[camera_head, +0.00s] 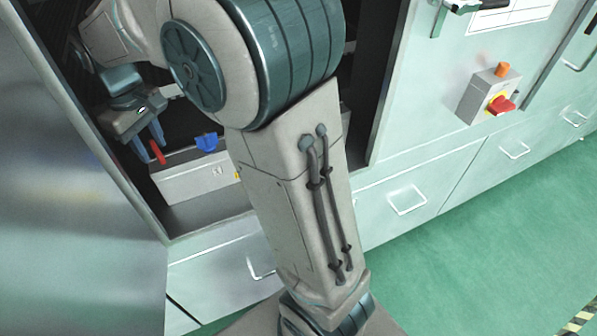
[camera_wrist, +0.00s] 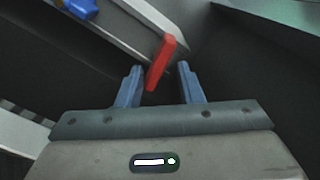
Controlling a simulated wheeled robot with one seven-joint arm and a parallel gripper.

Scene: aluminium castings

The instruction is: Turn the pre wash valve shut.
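A red lever handle (camera_head: 157,152) stands at the left end of a grey box inside the open cabinet. A blue handle (camera_head: 207,142) sits on the top of the same box, farther right. I cannot read which one is marked pre wash. My gripper (camera_head: 148,134) is at the red handle, inside the cabinet. In the wrist view, its two blue fingers (camera_wrist: 160,67) are apart. The red handle (camera_wrist: 162,62) shows tilted in the gap between them, with space on both sides; contact is not visible. The blue handle (camera_wrist: 82,8) is at the upper left there.
The grey box (camera_head: 195,184) rests on the cabinet floor. The cabinet's left side panel (camera_head: 75,200) and right frame edge (camera_head: 388,90) bound the opening. A switch box with a red knob (camera_head: 502,105) is on the outer front, right. Green floor (camera_head: 480,250) is clear there.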

